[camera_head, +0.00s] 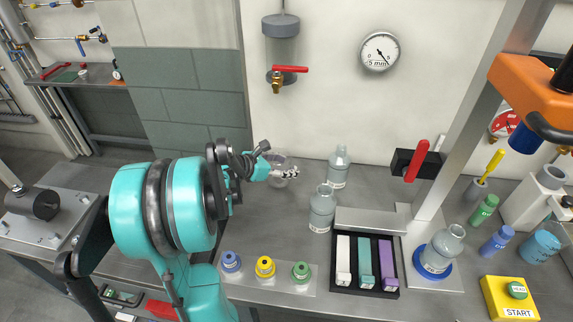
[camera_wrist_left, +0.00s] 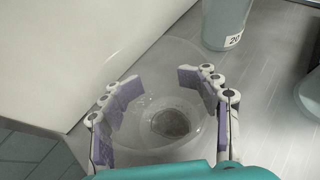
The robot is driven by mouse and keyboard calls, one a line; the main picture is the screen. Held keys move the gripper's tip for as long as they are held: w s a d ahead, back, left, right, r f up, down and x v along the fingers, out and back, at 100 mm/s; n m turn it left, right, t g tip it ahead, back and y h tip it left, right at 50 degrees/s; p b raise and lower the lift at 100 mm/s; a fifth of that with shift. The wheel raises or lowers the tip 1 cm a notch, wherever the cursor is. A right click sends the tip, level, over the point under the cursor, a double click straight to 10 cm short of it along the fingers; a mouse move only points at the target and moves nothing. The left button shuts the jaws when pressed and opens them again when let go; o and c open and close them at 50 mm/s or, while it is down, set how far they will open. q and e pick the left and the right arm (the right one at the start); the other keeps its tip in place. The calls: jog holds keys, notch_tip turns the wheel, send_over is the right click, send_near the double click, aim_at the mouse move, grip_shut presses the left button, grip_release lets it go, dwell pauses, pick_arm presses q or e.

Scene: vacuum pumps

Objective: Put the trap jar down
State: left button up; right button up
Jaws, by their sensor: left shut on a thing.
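The trap jar (camera_head: 279,160) is a clear, see-through vessel near the back wall, at the left part of the bench. It also shows in the left wrist view (camera_wrist_left: 168,122), where I look down on its round body and a dark round patch inside. My left gripper (camera_head: 288,174) is shut on the jar, with purple-padded fingers (camera_wrist_left: 160,88) on either side of it. I cannot tell whether the jar's base touches the bench top (camera_head: 270,222). The far side of the jar is partly hidden by the fingers in the head view. My right gripper is not in view.
Two grey-blue bottles (camera_head: 322,208) (camera_head: 339,166) stand right of the jar. A black tray (camera_head: 365,291) holds white, teal and purple blocks. Blue, yellow and green knobs (camera_head: 265,266) sit in front. A red-handled valve (camera_head: 290,69) is on the wall above. Bare bench lies around the jar.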

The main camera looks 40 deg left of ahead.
pick_arm(q)
jog(key=shift+f+b, duration=0.35)
jog(key=shift+f, duration=0.2)
jog(key=shift+f, duration=0.25)
jog(key=o, duration=1.7)
jog(key=shift+c, duration=0.2)
jog(key=v, duration=1.2)
jog(key=shift+c, duration=0.3)
grip_shut()
